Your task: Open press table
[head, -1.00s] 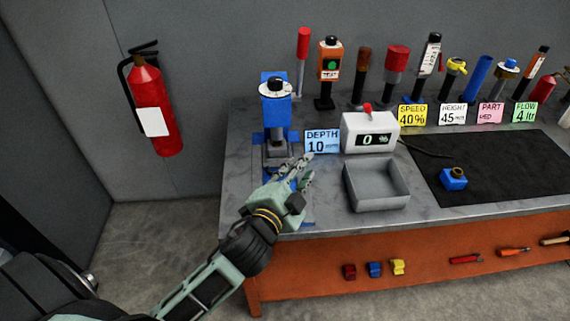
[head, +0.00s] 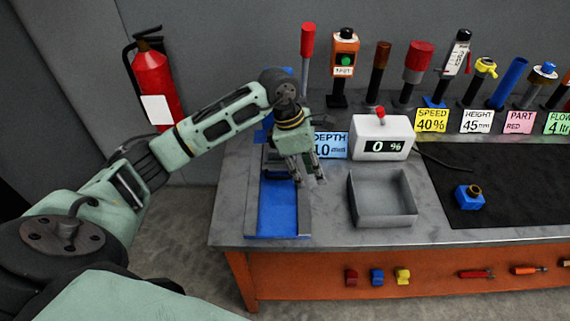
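The blue press (head: 262,130) stands at the left end of the bench, mostly hidden behind my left forearm and wrist. Its blue table (head: 277,210) is a flat strip between grey rails, running from under the press to the bench's front edge. My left gripper (head: 309,180) points down at the right side of the table's back part. Its fingers look apart, with nothing seen between them. I cannot tell whether a finger touches the table or rail. My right gripper is not in view.
Right of the press table stand an empty grey tray (head: 382,205) and a white box reading 0 % (head: 382,140). A blue DEPTH card (head: 330,146) is close behind my gripper. A black mat (head: 520,200) holds a blue part (head: 469,196). Several levers line the back.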

